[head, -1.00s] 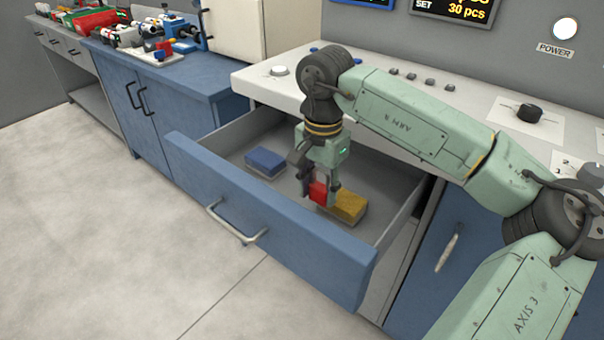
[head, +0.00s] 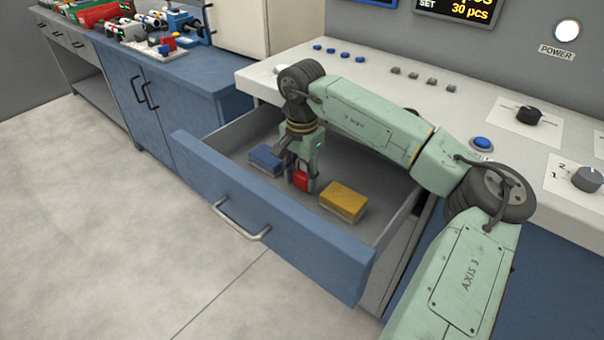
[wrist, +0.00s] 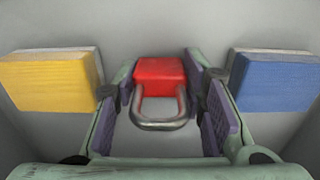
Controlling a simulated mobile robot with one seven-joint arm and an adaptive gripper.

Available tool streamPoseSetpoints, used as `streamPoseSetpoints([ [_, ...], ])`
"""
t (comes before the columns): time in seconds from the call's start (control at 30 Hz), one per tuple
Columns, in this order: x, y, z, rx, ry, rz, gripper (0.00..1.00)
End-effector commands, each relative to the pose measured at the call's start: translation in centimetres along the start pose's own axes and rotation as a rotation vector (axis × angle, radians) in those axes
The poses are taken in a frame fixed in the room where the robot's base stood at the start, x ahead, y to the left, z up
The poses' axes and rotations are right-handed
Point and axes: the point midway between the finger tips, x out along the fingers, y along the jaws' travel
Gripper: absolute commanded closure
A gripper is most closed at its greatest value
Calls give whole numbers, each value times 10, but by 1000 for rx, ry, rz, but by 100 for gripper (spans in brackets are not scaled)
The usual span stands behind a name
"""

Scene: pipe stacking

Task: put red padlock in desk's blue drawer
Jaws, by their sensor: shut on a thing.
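The red padlock (head: 301,180) is between the fingers of my gripper (head: 301,184), inside the open blue drawer (head: 270,225). In the wrist view the red padlock (wrist: 160,77) shows its grey shackle toward the camera, with a finger of my gripper (wrist: 165,100) on each side. My gripper is shut on it. The padlock is low in the drawer, between a blue block and a yellow block. I cannot tell whether it touches the drawer floor.
The blue block (head: 266,160) lies to the left in the drawer and the yellow block (head: 343,201) to the right. Bare drawer floor lies around them. The white desk top (head: 385,80) with buttons and knobs is behind. A blue cabinet (head: 165,90) stands at left.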

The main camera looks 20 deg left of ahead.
Motion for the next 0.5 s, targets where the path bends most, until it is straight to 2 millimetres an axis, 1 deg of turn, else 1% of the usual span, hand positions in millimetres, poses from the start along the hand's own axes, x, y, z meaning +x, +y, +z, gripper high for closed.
streamPoseSetpoints([
  [0.2,6,0,0,1,0,0,92],
  [0.23,4,0,0,1,0,0,60],
  [0.5,4,0,0,1,0,0,42],
])
